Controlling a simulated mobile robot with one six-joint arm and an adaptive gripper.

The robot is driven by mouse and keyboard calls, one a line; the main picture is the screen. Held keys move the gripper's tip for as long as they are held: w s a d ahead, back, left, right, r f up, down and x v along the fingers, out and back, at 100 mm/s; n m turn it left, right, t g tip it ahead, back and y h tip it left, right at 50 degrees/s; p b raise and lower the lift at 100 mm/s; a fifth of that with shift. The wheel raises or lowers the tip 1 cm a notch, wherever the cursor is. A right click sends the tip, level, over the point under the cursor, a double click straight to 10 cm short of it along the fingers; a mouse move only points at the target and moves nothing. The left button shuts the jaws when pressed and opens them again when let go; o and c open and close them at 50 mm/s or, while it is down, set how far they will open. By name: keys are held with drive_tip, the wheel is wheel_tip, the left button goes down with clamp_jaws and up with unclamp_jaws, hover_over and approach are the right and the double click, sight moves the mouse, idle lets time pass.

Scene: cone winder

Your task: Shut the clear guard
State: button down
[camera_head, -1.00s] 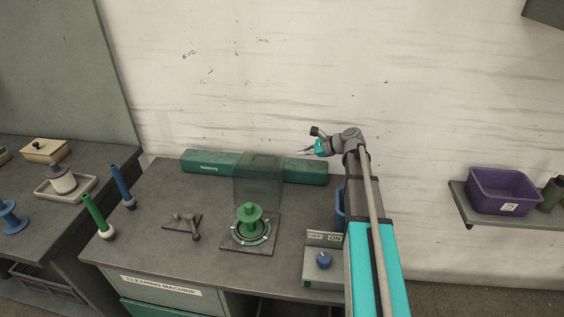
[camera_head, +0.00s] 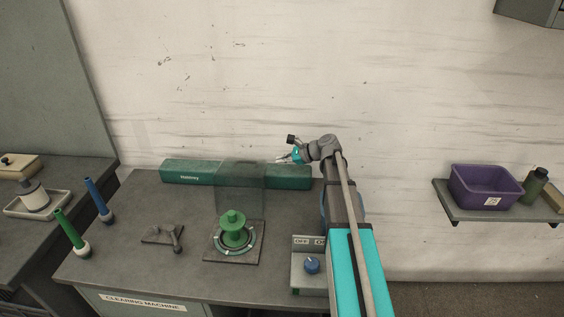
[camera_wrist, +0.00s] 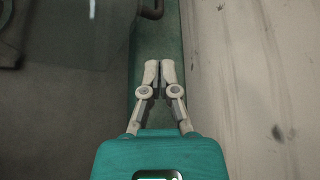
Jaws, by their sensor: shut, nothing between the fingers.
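The clear guard (camera_head: 240,187) is a see-through panel standing upright behind the green spool (camera_head: 234,229) on its round plate, so it stands raised. In the wrist view the guard (camera_wrist: 82,35) shows at the upper left, left of my fingers. My gripper (camera_head: 279,160) is above the long green box at the back of the bench, to the right of the guard's top and apart from it. In the wrist view my gripper (camera_wrist: 158,62) has its fingertips together with nothing between them.
The long green box (camera_head: 290,177) runs along the wall behind the guard. A switch box with a blue knob (camera_head: 312,265) stands at the front right. A three-armed grey handle (camera_head: 173,236) and two cones (camera_head: 98,201) are on the left. A purple bin (camera_head: 485,188) sits on the right shelf.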

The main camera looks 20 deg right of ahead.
drive_tip(key=shift+b+x, duration=1.75)
drive_tip(key=shift+x, duration=2.45)
drive_tip(key=shift+s, duration=0.1)
